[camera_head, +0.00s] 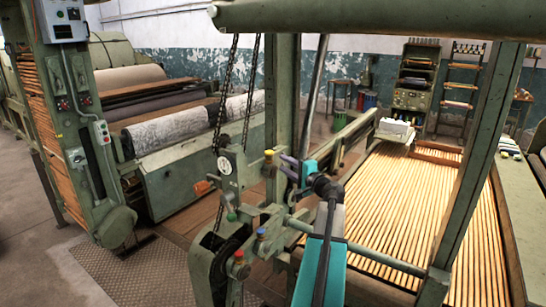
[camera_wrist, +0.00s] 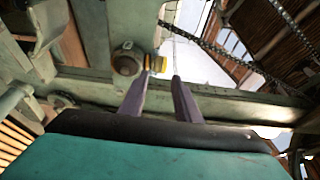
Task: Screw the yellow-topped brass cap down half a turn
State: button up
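The brass cap with the yellow top (camera_head: 268,154) stands on the green machine frame, left of my gripper in the head view. In the wrist view the yellow top (camera_wrist: 155,63) shows just beyond the left fingertip, beside a round brown metal part. My gripper (camera_head: 281,164) has two purple fingers. In the wrist view the fingers (camera_wrist: 162,79) are apart with nothing held between them. The cap appears ahead of the tips, closer to the left finger; whether a finger touches it I cannot tell.
Blue-topped (camera_head: 261,232), red-topped (camera_head: 238,254) and green-topped (camera_head: 231,215) fittings sit lower on the same machine. Hanging chains (camera_head: 228,90) are close behind on the left. A green post (camera_head: 470,170) and the slatted lattice (camera_head: 400,200) are on the right.

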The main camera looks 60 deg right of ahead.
aim_at(271, 156)
jog(key=shift+p+x, duration=1.1)
jog(key=shift+x, duration=3.3)
grip_shut()
jog(key=shift+a+f+m+h+b, duration=0.15)
jog(key=shift+m+h+b, duration=0.25)
jog(key=shift+h+b, duration=0.25)
jog(key=shift+w+m+g+h+b, duration=0.1)
jog(key=shift+m+g+h+b, duration=0.3)
jog(key=shift+g+h, duration=0.15)
grip_release()
